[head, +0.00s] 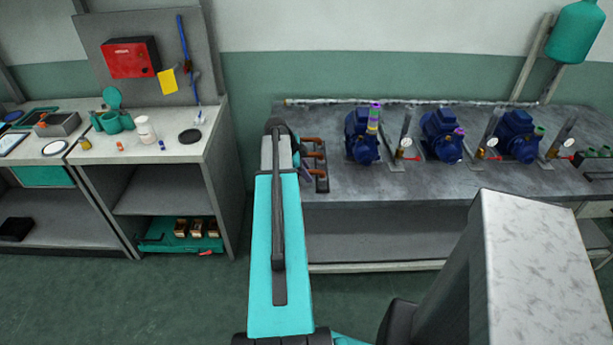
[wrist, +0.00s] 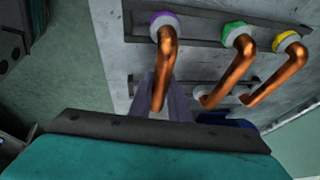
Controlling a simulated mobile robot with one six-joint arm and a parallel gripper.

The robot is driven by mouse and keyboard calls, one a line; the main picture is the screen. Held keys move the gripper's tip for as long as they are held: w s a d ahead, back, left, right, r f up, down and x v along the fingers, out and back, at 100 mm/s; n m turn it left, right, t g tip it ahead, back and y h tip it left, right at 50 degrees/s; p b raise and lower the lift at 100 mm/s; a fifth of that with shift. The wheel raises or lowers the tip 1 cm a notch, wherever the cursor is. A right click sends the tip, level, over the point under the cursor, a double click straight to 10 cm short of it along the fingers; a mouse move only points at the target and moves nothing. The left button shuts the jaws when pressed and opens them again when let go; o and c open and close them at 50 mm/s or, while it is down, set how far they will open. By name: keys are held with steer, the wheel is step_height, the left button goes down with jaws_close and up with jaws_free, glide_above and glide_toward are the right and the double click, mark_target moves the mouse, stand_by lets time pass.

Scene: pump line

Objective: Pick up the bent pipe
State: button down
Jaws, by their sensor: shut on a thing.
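Three copper bent pipes show in the wrist view, each with a coloured ring at its rack end: purple (wrist: 165,60), green (wrist: 230,72) and yellow (wrist: 278,75). The purple-ringed pipe is leftmost, and its ringed end is at the dark rack bar (wrist: 200,28). My gripper (wrist: 167,103) is shut on this pipe's free lower part, with greyish-purple fingers on either side. The fingertips are partly hidden by the pipe. In the head view the pipes (head: 313,154) stand at the bench's left end, and my arm hides most of the gripper.
The grey bench (head: 420,187) carries several blue pumps (head: 362,137) with gauges and upright plates to the right of the pipes. The bench front is clear.

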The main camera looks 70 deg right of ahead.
steer(key=shift+r, duration=0.15)
steer(key=shift+r+p, duration=0.15)
steer(key=shift+p, duration=0.15)
steer(key=shift+r+b, duration=0.8)
steer(key=shift+r, duration=0.9)
steer(key=s+a+b, duration=0.4)
steer(key=s+a, duration=0.4)
steer(key=a, duration=0.2)
steer(key=shift+a+r, duration=0.35)
steer(key=shift+r, duration=0.1)
steer(key=shift+b, duration=0.8)
steer(key=b, duration=0.5)
steer(key=shift+s+a+b, duration=0.15)
steer(key=shift+s+b, duration=0.1)
steer(key=shift+b, duration=0.15)
steer(key=a+b, duration=0.1)
steer(key=b, duration=0.4)
steer(key=shift+s+b, duration=0.35)
steer(key=shift+s+a+r+b, duration=0.15)
steer(key=shift+a+r+b, duration=0.2)
steer(key=shift+b, duration=0.7)
